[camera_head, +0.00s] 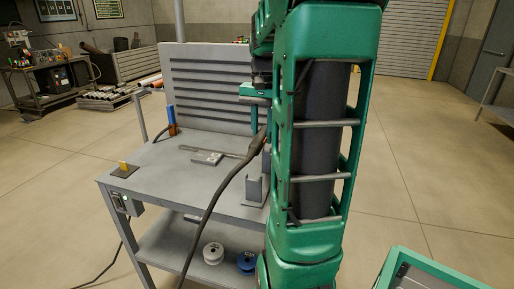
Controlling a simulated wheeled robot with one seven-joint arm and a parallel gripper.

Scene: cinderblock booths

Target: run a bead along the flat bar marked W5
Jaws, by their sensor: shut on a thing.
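A thin grey flat bar (228,154) lies on the grey welding table (150,184), with a small block (207,158) bearing a pale label against it. The label is too small to read, so I cannot confirm W5. My gripper (255,93) shows only in part at the left edge of my green arm, above the table's right side. It is shut on what looks like a dark welding torch (258,142), whose black cable runs down to the left. The jaws' contact and the torch tip are mostly hidden. The torch looks to the right of the bar; contact cannot be told.
A slatted grey back panel (208,85) closes the table's rear. A blue and orange tool (172,118) stands at back left; a yellow-tagged plate (123,169) lies front left. A grey angled piece (256,185) stands at right. White (213,252) and blue (246,262) spools sit below.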

